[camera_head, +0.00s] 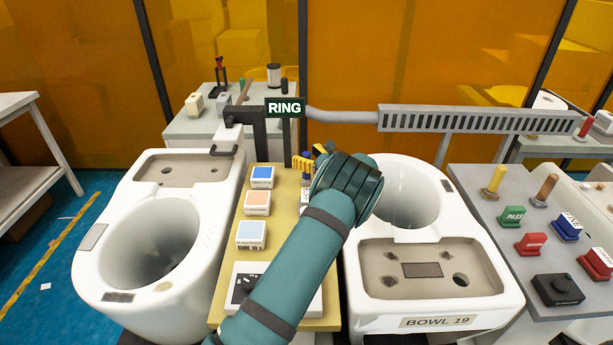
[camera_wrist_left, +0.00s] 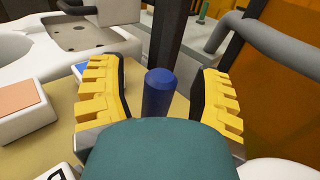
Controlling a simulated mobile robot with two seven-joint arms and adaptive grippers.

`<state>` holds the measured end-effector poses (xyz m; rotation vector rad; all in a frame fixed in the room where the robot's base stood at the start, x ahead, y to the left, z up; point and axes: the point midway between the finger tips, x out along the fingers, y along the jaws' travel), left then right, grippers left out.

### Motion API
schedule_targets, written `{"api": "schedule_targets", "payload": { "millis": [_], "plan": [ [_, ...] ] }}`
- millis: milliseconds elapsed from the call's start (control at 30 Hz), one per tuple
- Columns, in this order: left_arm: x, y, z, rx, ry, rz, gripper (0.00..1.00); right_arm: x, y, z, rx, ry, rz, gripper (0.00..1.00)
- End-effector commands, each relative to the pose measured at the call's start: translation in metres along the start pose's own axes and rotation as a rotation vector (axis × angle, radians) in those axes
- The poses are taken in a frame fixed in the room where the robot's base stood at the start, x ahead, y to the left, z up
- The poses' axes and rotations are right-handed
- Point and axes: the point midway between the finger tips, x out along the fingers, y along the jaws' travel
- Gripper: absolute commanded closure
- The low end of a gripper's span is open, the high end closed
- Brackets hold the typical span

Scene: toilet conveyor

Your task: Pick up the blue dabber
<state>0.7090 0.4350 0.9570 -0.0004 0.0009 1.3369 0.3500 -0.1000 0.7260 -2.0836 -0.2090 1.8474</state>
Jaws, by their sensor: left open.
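The blue dabber (camera_wrist_left: 159,94) is a dark blue upright cylinder with a rounded top, seen in the left wrist view. It stands between the two yellow fingers of my left gripper (camera_wrist_left: 160,76), with a visible gap on each side. Its lower part is hidden behind the teal gripper body. In the head view my left gripper (camera_head: 313,160) is over the far right part of the yellow bench, and the arm and wrist hide the dabber. The gripper is open. My right gripper is not in view.
White toilet bowls stand left (camera_head: 190,210) and right (camera_head: 430,260) of the narrow yellow bench (camera_head: 228,275). Sample blocks (camera_head: 252,235) line the bench's left side. A dark post with a RING sign (camera_head: 285,107) and a grey pipe (camera_head: 340,116) are close behind the gripper.

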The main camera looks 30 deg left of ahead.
Motion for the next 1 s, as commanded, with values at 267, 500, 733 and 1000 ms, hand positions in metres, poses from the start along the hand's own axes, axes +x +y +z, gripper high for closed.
{"api": "schedule_targets", "payload": {
  "millis": [267,500,733,1000],
  "plan": [
    [0.001,-0.001,0.001,0.000,0.000,-0.002,0.51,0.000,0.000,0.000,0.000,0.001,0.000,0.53],
    [0.001,-0.001,0.001,-0.001,-0.001,-0.001,1.00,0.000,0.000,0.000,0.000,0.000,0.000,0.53],
    [0.001,-0.001,0.003,-0.001,-0.001,-0.001,1.00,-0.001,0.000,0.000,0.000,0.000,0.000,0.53],
    [0.001,-0.001,0.044,-0.005,-0.002,-0.002,1.00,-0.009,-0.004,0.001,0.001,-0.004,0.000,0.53]
  ]
}}
